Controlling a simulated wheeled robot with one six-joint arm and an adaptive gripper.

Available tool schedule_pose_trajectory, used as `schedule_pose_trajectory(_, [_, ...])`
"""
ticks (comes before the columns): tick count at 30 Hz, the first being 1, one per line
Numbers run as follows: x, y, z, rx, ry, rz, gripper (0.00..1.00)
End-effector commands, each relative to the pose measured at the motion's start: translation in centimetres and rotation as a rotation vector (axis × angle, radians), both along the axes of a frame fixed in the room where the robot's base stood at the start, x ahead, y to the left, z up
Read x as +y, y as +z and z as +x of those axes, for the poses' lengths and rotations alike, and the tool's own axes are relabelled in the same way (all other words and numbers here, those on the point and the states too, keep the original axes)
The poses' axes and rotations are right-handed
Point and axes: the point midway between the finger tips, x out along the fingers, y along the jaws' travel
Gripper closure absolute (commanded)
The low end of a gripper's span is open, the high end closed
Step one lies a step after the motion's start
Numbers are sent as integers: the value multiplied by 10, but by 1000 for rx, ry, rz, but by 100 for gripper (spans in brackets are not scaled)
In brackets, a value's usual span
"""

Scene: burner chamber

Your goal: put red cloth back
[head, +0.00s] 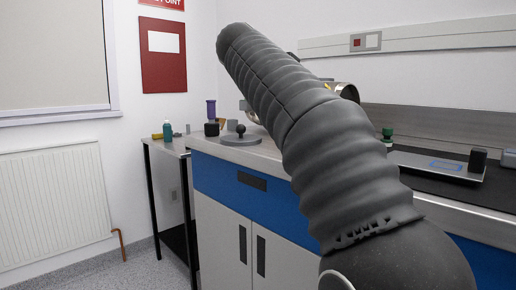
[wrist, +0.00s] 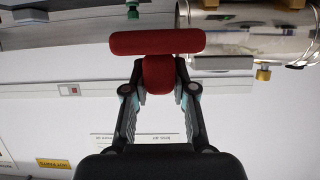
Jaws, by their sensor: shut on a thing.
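The red cloth (wrist: 157,42) shows in the wrist view as a wide red roll with a bunched part below it. My gripper (wrist: 160,74) is shut on the bunched part, with one finger on each side. The wide part sticks out beyond the fingertips. The cloth looks clear of any surface. In the head view my grey sleeved arm reaches up and left across the bench, and neither my gripper nor the cloth can be seen there.
A shiny metal cylinder with brass fittings (wrist: 235,18) lies close right of the cloth in the wrist view. The bench (head: 238,148) bears a disc with a black knob (head: 240,135) and a flat metal plate (head: 425,165). A side table (head: 168,146) holds a green bottle (head: 167,130).

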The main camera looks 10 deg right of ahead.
Motion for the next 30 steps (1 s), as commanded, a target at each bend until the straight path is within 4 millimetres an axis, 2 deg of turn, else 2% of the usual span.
schedule_pose_trajectory(12, [38,-47,71,4,7,-2,100])
schedule_pose_trajectory(16, [47,-59,89,2,7,-1,100])
schedule_pose_trajectory(23, [53,-71,101,1,7,-1,100])
schedule_pose_trajectory(30, [52,-103,101,2,7,-2,100])
